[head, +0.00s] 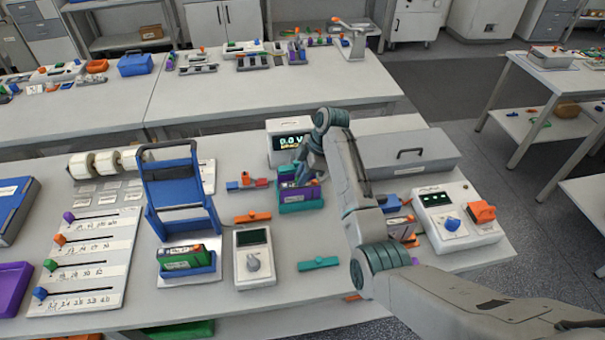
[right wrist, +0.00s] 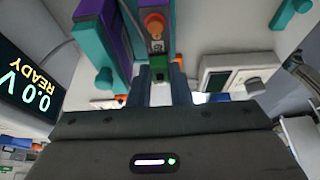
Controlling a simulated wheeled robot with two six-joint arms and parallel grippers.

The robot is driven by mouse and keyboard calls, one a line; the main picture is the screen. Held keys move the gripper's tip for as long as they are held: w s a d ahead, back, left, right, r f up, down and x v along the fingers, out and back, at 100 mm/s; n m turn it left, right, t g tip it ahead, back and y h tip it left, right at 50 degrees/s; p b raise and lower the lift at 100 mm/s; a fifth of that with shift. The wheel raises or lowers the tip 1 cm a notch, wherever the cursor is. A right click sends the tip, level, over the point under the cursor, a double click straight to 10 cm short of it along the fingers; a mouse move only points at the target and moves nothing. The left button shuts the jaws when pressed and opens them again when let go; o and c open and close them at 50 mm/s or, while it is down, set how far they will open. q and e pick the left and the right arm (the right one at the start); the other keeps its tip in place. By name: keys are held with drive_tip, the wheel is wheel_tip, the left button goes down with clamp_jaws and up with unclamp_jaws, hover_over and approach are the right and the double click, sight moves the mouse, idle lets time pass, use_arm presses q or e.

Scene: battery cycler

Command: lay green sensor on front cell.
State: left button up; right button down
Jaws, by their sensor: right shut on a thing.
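My right gripper (head: 310,172) reaches down at the middle of the bench. In the right wrist view its fingers (right wrist: 164,84) are shut on a small green block, which I take as the green sensor (right wrist: 159,66). The sensor is hidden by the gripper in the head view. A purple cell (head: 299,192) in a teal holder (head: 301,207) is right by the gripper; whether the sensor touches it I cannot tell. A green cell (head: 184,256) sits in a blue holder (head: 188,277) nearer the front edge, to the left. My left gripper is not in view.
A display box (head: 284,148) reading 0.0 V stands behind the gripper. A blue frame (head: 180,196) rises at the left. A hand meter (head: 254,266), an orange bar (head: 252,217) and a teal bar (head: 318,263) lie in front. A grey case (head: 412,153) stands at the right.

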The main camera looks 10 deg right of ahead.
drive_tip(key=shift+f, duration=0.4)
drive_tip(key=c, duration=1.3)
unclamp_jaws()
drive_tip(key=shift+o, duration=0.2)
drive_tip(key=shift+d+r+b, duration=0.25)
drive_tip(key=shift+r+b, duration=0.1)
drive_tip(key=shift+b, duration=0.1)
drive_tip(key=b+v, duration=0.2)
drive_tip(key=v, duration=0.4)
drive_tip(key=shift+d+r+b, duration=0.15)
drive_tip(key=shift+r+b, duration=0.2)
drive_tip(key=shift+b, duration=0.05)
drive_tip(key=p+v, duration=0.3)
drive_tip(key=shift+s+r, duration=0.1)
drive_tip(key=shift+r, duration=0.05)
